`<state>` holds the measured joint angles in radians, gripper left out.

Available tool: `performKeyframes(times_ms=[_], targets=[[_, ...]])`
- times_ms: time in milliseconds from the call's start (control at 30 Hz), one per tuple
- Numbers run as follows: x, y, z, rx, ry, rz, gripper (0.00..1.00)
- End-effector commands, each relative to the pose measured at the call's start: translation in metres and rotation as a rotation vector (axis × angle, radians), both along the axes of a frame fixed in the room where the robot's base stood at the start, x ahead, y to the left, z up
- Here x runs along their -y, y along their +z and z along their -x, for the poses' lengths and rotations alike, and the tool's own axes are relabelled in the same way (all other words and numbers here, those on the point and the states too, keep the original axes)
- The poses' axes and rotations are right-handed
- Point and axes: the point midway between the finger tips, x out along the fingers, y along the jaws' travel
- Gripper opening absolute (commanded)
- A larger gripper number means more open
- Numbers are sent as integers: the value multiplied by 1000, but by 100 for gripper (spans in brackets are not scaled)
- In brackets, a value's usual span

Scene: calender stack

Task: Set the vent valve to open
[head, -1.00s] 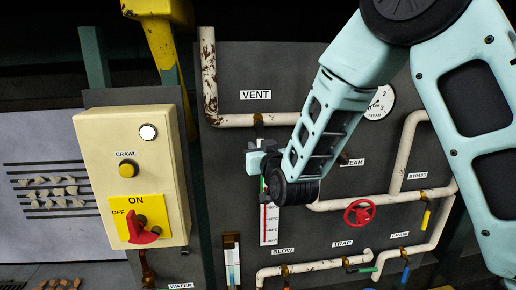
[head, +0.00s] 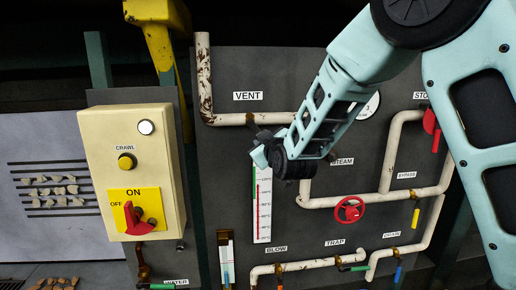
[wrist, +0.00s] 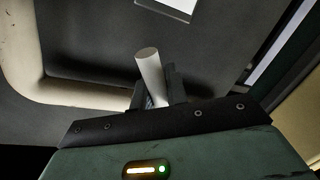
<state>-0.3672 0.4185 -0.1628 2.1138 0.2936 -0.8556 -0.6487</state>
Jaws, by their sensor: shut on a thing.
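The vent valve's brass body (head: 251,119) sits on the cream pipe under the VENT label (head: 248,96) in the head view. My gripper (head: 262,152) is just below and slightly right of it, in front of the panel. In the wrist view my gripper (wrist: 154,95) is shut on a pale, round-ended handle (wrist: 149,66), which sticks up between the two dark fingers. In the head view the handle is hidden by my gripper, so its angle on the valve cannot be told there.
A thermometer strip (head: 262,210) hangs just below my gripper. A red handwheel (head: 349,209), a red STOP lever (head: 431,128) and a yellow bypass lever (head: 415,217) are to the right. The cream control box (head: 168,160) with a red switch stands left.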

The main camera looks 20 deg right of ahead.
Motion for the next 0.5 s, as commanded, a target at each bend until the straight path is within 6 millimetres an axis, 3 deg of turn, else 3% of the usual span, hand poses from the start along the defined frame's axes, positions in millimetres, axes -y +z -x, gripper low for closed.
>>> performKeyframes(times_ms=[500], targets=[[15, 14, 3, -54, 2, 306, 0]])
